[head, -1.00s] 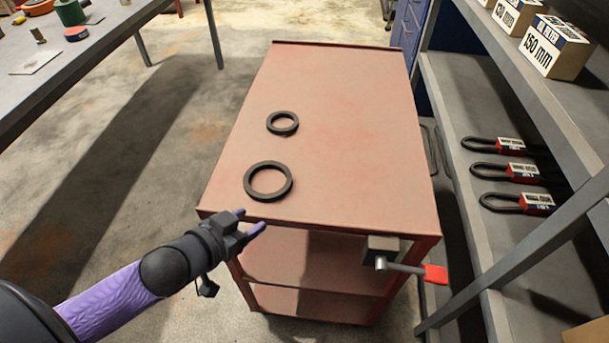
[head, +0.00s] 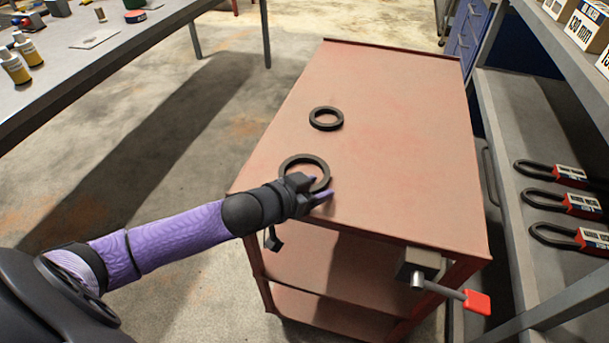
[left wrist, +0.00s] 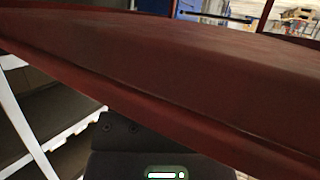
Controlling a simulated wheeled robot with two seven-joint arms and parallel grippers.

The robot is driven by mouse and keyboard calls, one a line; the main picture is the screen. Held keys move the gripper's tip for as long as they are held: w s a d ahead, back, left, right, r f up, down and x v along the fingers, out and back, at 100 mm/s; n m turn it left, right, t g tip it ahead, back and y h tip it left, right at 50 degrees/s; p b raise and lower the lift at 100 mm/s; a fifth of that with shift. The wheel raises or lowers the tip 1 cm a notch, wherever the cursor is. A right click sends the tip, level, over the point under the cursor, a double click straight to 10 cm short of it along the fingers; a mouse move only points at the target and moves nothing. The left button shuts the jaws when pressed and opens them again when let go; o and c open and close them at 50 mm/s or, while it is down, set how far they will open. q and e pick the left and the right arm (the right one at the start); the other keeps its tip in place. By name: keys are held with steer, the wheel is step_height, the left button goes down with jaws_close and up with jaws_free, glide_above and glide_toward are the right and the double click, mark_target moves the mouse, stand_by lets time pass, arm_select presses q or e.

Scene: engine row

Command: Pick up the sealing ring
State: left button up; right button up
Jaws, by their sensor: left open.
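Two dark rings lie flat on the red cart top (head: 400,130). The larger ring (head: 290,162) is near the cart's left front corner, and the smaller ring (head: 326,118) is farther back. The frames do not show which one is called the sealing ring. My left gripper (head: 322,188) is open at the near right side of the larger ring and covers part of its rim in the head view. I cannot tell whether it touches the ring. The left wrist view shows the cart's edge (left wrist: 150,100) close up and no ring. My right gripper is not in view.
A crank with a red handle (head: 476,302) sticks out at the cart's front right. A shelf with several packaged belts (head: 565,201) stands on the right. A grey table (head: 110,62) with bottles is at the upper left. The cart top's right half is clear.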

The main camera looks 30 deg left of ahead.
arm_select(q)
jaws_close()
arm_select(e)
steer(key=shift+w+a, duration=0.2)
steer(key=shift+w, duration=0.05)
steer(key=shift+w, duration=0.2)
arm_select(q)
step_height(320, 180, up, 10)
steer(key=p, duration=0.5)
steer(key=c, duration=0.7)
jaws_free()
jaws_close()
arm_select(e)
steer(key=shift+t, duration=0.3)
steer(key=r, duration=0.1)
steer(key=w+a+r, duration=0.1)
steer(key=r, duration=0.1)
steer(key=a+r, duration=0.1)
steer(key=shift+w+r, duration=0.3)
